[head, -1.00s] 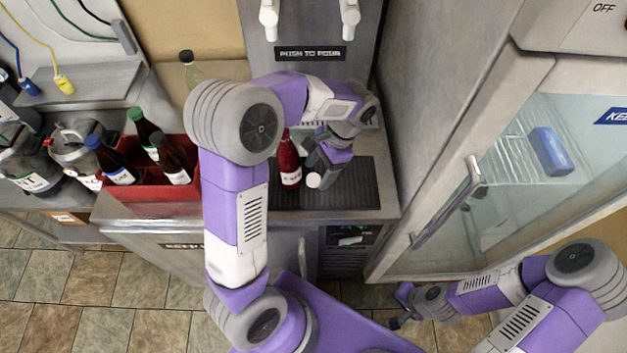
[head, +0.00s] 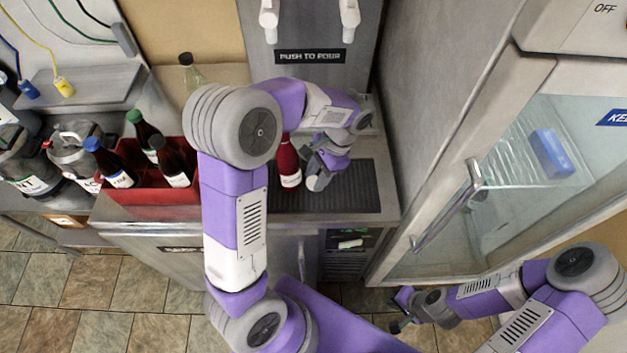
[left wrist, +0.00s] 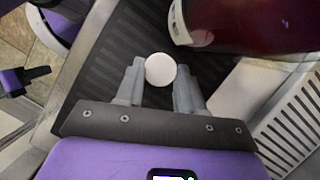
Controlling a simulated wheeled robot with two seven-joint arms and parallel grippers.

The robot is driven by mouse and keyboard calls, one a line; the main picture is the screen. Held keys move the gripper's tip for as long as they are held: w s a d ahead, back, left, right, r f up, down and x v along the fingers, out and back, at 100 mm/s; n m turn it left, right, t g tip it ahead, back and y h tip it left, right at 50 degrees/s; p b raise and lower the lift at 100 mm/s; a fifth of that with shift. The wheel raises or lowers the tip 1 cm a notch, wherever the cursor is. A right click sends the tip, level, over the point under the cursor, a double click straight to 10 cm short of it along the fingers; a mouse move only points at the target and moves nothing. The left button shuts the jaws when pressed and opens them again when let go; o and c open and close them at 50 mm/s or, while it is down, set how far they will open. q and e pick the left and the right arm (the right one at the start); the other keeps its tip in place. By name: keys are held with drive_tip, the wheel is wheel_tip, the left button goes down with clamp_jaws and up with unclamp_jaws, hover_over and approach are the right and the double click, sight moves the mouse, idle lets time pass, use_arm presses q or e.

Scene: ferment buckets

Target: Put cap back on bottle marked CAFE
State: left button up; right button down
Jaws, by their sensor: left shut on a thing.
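A dark red bottle (head: 289,163) with a white label stands upright on the black drip mat (head: 345,188); the label writing is too small to read for sure. My arm hides its top. In the left wrist view the bottle (left wrist: 245,22) fills the upper right. My left gripper (head: 316,182) is just right of the bottle, low over the mat. It is shut on a round white cap (left wrist: 160,69), held between the fingertips, apart from the bottle. My right gripper (head: 398,312) is at the lower right, far from the counter; its jaw opening is unclear.
A red crate (head: 150,195) with several dark bottles stands left on the counter. A clear bottle (head: 190,72) stands behind it. White taps (head: 268,20) hang above the mat. A glass-door fridge (head: 540,170) bounds the right side.

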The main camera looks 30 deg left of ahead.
use_arm(q)
wheel_tip(320, 180, up, 18)
drive_tip(key=p, duration=0.5)
idle(0.3)
